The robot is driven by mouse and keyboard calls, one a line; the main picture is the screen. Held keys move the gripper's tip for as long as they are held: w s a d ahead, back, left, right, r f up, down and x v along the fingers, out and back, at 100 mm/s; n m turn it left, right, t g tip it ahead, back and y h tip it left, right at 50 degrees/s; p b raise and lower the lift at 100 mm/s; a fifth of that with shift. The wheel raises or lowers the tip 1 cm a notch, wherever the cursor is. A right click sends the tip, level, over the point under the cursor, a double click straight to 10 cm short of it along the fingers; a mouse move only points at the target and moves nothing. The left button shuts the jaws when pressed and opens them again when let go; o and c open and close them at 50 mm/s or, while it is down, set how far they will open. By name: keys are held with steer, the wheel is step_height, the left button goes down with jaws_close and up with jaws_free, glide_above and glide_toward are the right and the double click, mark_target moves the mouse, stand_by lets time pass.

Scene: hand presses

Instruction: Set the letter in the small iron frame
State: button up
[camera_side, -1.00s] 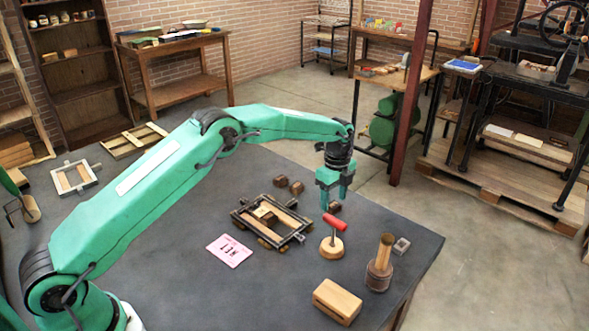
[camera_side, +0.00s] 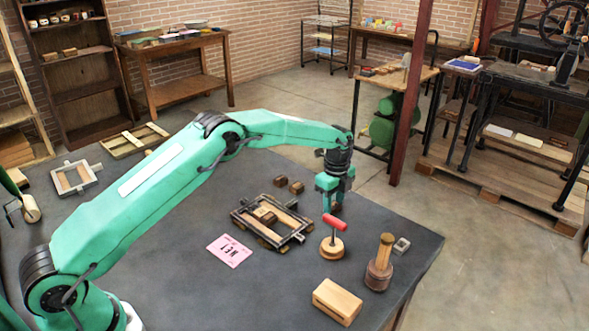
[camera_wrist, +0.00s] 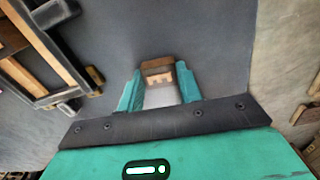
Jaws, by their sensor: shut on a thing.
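My gripper (camera_side: 335,204) is low over the dark table, to the right of the dark iron frame (camera_side: 243,227). It is shut on a small brown wooden letter block (camera_wrist: 157,64), which sits between the fingertips in the wrist view. In the side view the fingers mostly hide that block. The frame lies flat, with wooden strips and a wooden block (camera_side: 266,214) inside it. Its corner part also shows at the left of the wrist view (camera_wrist: 68,77). Two more small brown blocks (camera_side: 280,181) (camera_side: 297,187) lie behind the frame.
A red-handled tool (camera_side: 333,240) stands just in front of my gripper. A wooden mallet (camera_side: 380,265), a pale wood block (camera_side: 337,301) and a small grey metal piece (camera_side: 401,245) are at the right front. A pink card (camera_side: 229,250) lies before the frame. The table's edge is close on the right.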

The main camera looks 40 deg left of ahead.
mark_target(333, 204)
steer(key=shift+r, duration=0.2)
steer(key=shift+r, duration=2.3)
steer(key=shift+r, duration=0.1)
steer(key=shift+s+a+r+n, duration=0.15)
steer(key=shift+s+r+n, duration=0.15)
steer(key=shift+n, duration=0.1)
steer(key=s+a+r+n, duration=0.2)
steer(key=s+r+n, duration=0.4)
steer(key=s+n, duration=0.3)
steer(key=s+a+r+n, duration=0.3)
steer(key=s+r+n, duration=0.4)
steer(key=s, duration=0.6)
steer(key=shift+s+a+n, duration=0.2)
steer(key=shift+a+n, duration=0.1)
steer(key=shift+n, duration=0.8)
steer(key=shift+d, duration=0.1)
